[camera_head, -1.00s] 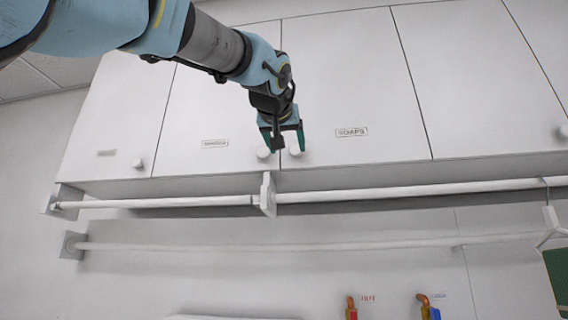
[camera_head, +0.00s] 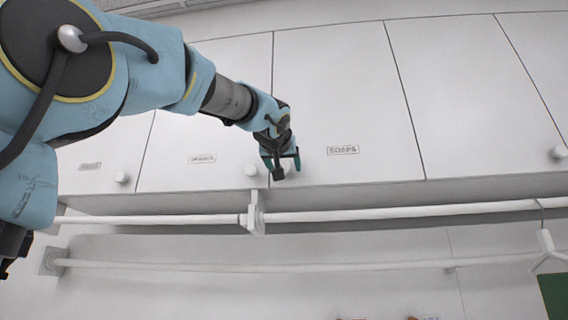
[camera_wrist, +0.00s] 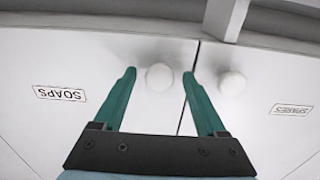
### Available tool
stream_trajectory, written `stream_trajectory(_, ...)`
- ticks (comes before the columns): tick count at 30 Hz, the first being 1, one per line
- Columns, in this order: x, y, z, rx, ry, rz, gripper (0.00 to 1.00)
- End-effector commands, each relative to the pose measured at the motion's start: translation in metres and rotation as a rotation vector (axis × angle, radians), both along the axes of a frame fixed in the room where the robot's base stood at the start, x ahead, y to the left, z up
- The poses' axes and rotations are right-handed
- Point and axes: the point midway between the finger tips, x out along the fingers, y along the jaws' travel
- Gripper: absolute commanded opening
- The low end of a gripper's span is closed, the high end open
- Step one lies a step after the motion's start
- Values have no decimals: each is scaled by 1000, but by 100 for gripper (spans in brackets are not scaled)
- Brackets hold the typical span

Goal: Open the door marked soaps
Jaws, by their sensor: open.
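In the wrist view the picture is upside down, and the SOAPS label (camera_wrist: 60,93) is at left. The round white knob of this door (camera_wrist: 159,77) shows between the two green fingertips of my gripper (camera_wrist: 159,74). The fingers are open, one on each side of the knob; contact cannot be told. In the head view my gripper (camera_head: 282,166) is at the door's lower left corner and mostly hides that knob.
The neighbouring door's knob (camera_wrist: 232,83) is close outside one finger. That door (camera_head: 205,110) and others are shut. A white rail (camera_head: 380,214) with a bracket (camera_head: 255,212) runs just below the cabinets. A second rail (camera_head: 300,267) and a hanger (camera_head: 546,245) are lower.

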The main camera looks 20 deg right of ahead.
Motion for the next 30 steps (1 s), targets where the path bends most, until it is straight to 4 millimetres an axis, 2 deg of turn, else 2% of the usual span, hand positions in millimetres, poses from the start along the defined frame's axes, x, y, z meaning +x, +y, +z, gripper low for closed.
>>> stream_trajectory(8,1,0,0,0,0,0,72)
stream_trajectory(27,0,0,-1,0,1,0,0)
stream_trajectory(30,1,-1,-1,0,1,0,0)
